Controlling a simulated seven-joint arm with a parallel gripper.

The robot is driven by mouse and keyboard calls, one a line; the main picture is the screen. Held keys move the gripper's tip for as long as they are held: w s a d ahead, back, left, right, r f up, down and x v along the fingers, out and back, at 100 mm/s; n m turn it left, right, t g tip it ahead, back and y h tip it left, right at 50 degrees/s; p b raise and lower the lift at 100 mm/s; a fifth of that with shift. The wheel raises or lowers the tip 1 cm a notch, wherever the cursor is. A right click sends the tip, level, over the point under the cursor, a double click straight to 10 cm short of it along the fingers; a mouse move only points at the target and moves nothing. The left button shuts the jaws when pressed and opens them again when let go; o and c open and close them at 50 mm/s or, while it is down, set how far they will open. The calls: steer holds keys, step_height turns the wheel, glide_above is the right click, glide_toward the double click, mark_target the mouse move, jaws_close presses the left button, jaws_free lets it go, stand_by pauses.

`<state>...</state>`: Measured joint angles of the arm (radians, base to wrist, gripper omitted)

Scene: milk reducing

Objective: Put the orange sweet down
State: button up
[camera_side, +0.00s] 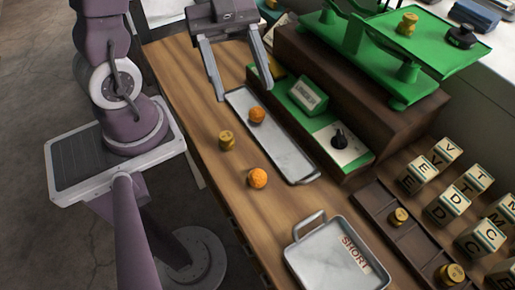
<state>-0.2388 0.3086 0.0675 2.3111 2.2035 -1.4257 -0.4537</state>
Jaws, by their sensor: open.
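One round orange sweet (257,114) rests on the long grey metal tray (288,158), near its upper end. A second orange sweet (257,178) sits on the bare wood of the table, left of the tray. My gripper (245,92) is at the top of the view, over the tray's upper end. Its two fingers are wide apart with nothing between them. The sweet on the tray shows just below the fingertips in the picture, apart from them. The exact height of the fingers above the tray is hard to tell.
A yellow stacked piece (226,140) stands on the table left of the tray. A handled tray marked SHORT (335,258) is at the front. A green scale (400,70) on a dark box stands at the right. Lettered blocks (447,205) and a compartmented rack (420,235) are lower right.

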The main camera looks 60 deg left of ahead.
glide_toward(256, 170)
steer(key=shift+x, duration=1.1)
steer(key=x, duration=0.7)
steer(key=shift+d+f, duration=0.1)
jaws_close()
